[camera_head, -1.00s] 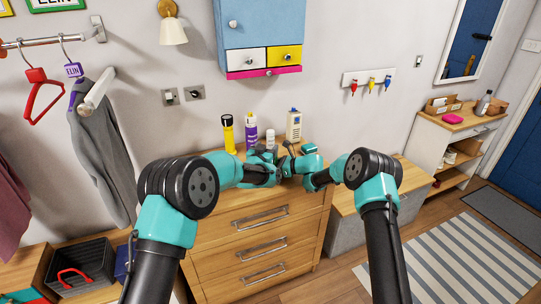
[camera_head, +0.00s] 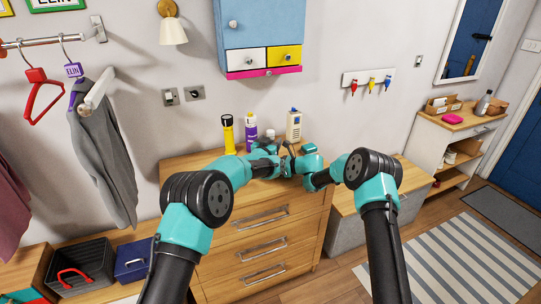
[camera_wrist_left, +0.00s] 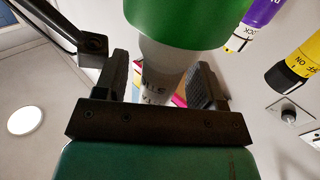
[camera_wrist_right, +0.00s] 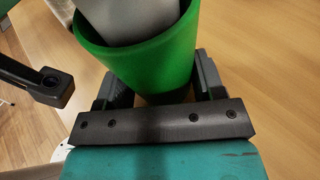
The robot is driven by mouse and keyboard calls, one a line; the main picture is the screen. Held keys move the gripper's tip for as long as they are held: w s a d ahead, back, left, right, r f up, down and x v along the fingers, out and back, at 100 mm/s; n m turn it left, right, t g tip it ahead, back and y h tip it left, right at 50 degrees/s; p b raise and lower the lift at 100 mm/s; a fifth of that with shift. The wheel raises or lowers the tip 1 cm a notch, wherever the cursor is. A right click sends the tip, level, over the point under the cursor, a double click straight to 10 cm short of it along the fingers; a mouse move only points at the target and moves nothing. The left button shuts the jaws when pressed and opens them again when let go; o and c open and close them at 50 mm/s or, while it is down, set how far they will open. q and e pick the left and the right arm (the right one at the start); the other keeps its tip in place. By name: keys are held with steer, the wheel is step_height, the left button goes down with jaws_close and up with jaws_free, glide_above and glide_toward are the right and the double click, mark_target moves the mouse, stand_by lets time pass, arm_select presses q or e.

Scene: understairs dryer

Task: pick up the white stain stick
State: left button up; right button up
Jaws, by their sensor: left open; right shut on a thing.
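The white stain stick (camera_wrist_left: 158,82), with dark lettering and a wide green end (camera_wrist_left: 182,12), stands between the parted fingers of my left gripper (camera_wrist_left: 160,88) in the left wrist view. My left gripper is open around its white part. My right gripper (camera_wrist_right: 155,90) is shut on the green end (camera_wrist_right: 150,62) in the right wrist view, where a pale grey-white part shows inside the green rim. In the head view both grippers meet above the dresser top, the left (camera_head: 272,152) beside the right (camera_head: 290,158), and they mostly hide the stick.
A yellow can (camera_head: 228,136), a purple bottle (camera_head: 251,131) and a cream jug (camera_head: 293,126) stand at the back of the wooden dresser (camera_head: 205,235). A small white item (camera_head: 270,134) is partly hidden behind my grippers. A blue cabinet (camera_head: 260,25) hangs above.

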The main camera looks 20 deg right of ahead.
arm_select(q)
jaws_close()
stand_by(0.6)
steer(key=shift+r, duration=0.1)
step_height(320, 180, up, 18)
stand_by(0.5)
stand_by(0.4)
arm_select(e)
steer(key=o, duration=0.8)
steer(key=shift+s+d, duration=0.1)
steer(key=shift+d, duration=0.05)
steer(key=v, duration=1.1)
steer(key=shift+s+d+r, duration=0.2)
steer(key=shift+r, duration=0.05)
